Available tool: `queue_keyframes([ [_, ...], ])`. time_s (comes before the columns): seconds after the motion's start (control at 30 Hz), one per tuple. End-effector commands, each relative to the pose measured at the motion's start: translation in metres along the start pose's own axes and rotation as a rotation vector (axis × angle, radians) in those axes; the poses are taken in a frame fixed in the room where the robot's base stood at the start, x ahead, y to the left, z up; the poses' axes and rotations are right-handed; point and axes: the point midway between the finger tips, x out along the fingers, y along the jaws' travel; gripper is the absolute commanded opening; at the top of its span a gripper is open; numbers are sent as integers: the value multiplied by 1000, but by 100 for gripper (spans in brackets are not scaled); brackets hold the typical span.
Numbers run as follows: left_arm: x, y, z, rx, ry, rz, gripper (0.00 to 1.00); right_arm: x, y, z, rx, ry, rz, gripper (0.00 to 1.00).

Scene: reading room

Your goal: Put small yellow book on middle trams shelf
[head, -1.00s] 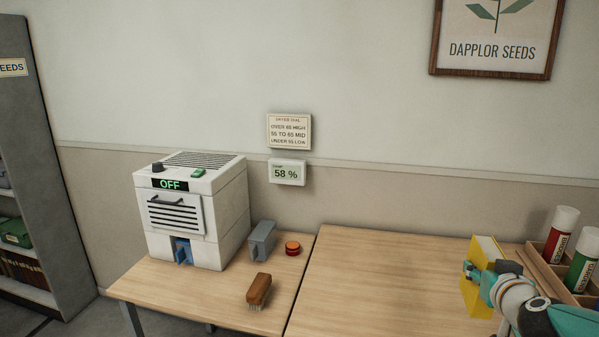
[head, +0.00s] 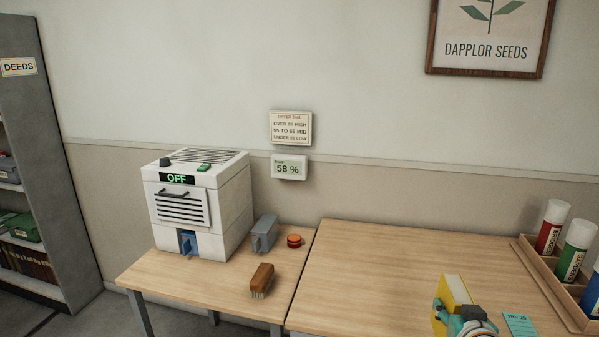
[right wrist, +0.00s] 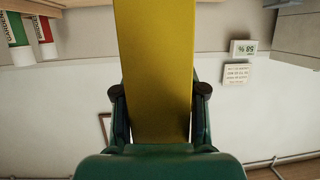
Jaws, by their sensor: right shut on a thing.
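The small yellow book (head: 455,291) shows at the lower right of the head view, its pale page edges turned partly toward the camera. My right gripper (head: 462,323) is shut on it, and the book stands up out of the jaws. In the right wrist view the yellow cover (right wrist: 158,70) fills the middle, with a dark fingertip pressed at each side of it. Whether the book touches the table is hard to tell. My left gripper is not in view. A shelf unit labelled DEEDS (head: 38,130) stands at the far left; no trams label shows.
A white dryer box (head: 225,205) reading OFF, a grey block (head: 264,233), a red-orange disc (head: 294,241) and a brush (head: 261,280) are on the left table. A wooden rack (head: 540,285) of labelled tubes stands at right. The right table's middle (head: 380,260) is clear.

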Motion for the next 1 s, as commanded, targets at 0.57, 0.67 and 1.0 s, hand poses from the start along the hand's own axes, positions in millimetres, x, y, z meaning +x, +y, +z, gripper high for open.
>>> queue_keyframes([
  [0.57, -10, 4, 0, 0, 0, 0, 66, 28, -110, 162, -53, 4, -151, 0],
  [0.67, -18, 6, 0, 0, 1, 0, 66, 24, -110, 154, -54, 4, -150, 0],
  [1.0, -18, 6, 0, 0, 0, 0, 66, -17, -104, 148, -55, 2, -152, 0],
])
